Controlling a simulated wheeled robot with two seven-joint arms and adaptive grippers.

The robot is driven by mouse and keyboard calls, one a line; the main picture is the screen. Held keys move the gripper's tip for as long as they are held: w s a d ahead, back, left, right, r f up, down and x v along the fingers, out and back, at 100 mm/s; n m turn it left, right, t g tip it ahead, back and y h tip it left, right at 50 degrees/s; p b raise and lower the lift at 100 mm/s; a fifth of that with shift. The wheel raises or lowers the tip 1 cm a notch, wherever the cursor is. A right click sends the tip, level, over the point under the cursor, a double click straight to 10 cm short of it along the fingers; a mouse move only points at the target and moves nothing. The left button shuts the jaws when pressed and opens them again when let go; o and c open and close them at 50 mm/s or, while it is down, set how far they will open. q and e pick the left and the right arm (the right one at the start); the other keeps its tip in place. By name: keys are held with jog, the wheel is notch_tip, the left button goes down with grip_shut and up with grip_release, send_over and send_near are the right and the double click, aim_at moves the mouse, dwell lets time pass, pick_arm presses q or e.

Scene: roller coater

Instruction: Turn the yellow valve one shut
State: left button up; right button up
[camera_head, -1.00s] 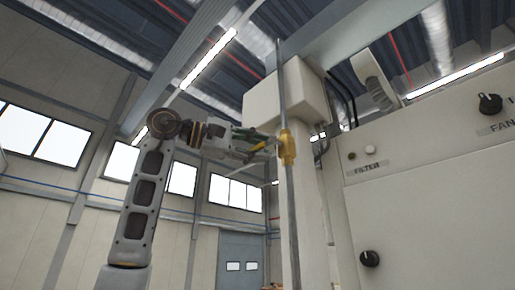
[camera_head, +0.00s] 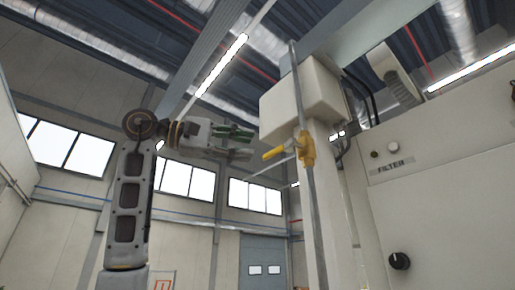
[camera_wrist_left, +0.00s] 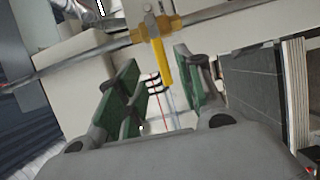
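The yellow valve (camera_head: 306,149) sits on a thin vertical grey pipe in the head view. Its yellow handle (camera_head: 274,153) sticks out to the left, across the pipe. My left gripper (camera_head: 246,144) is open and empty, left of the handle with a small gap. In the left wrist view, the valve body (camera_wrist_left: 154,29) is on the slanting pipe, and the handle (camera_wrist_left: 163,66) points toward my open green-padded fingers (camera_wrist_left: 163,95), lying between their lines. I cannot tell contact from that view, but the head view shows them apart. My right gripper is not in view.
A white post with a box (camera_head: 292,105) stands behind the pipe (camera_head: 312,205). The cream machine panel at right carries a black knob (camera_head: 399,261) and a FILTER label (camera_head: 391,165). The space left of the pipe is open.

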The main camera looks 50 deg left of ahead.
pick_arm(q)
jog(key=v, duration=0.2)
jog(key=shift+s+a, duration=0.2)
jog(key=shift+s, duration=0.15)
dwell(0.5)
